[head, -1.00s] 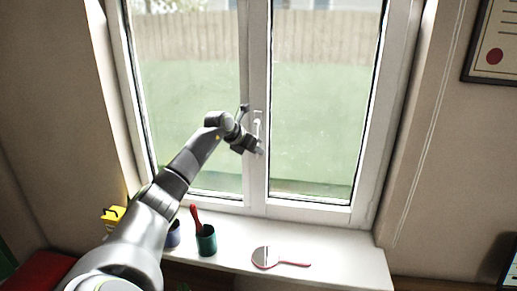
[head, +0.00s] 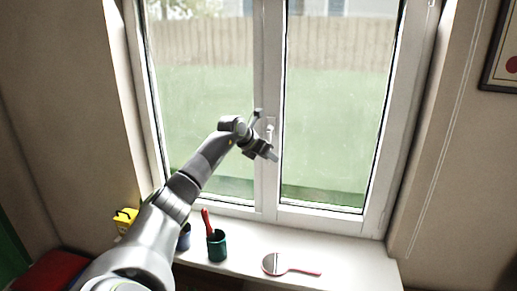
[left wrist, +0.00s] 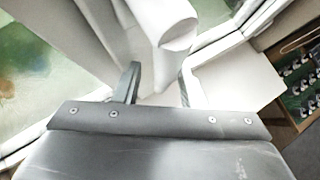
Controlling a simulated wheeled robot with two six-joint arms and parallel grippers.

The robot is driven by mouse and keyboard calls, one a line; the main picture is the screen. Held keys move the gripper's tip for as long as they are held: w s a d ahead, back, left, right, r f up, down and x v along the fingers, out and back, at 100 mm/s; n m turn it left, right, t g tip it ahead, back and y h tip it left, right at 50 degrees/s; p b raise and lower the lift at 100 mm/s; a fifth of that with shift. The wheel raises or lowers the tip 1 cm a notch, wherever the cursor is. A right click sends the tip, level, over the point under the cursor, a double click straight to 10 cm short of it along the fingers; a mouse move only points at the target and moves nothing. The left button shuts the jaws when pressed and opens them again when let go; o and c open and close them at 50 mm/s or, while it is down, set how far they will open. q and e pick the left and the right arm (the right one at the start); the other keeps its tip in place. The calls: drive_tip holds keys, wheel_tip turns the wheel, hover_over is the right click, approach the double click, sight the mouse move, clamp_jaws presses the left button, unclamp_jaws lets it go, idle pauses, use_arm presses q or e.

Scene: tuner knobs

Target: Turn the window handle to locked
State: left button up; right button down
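The white window handle (head: 271,128) is on the middle frame between the two panes. Its lever appears to hang downward, with its lower part hidden behind my gripper in the head view. My left gripper (head: 272,154) is at the lower part of the handle. In the left wrist view, the two dark fingers of my left gripper (left wrist: 158,78) stand apart. The rounded white handle (left wrist: 176,30) lies just beyond and between the fingertips there; I cannot tell whether they touch it. My right gripper is in neither view.
The space before the right pane is free.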

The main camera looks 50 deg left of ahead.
use_arm(q)
drive_tip(key=b+v, duration=0.7)
drive_tip(key=v, duration=1)
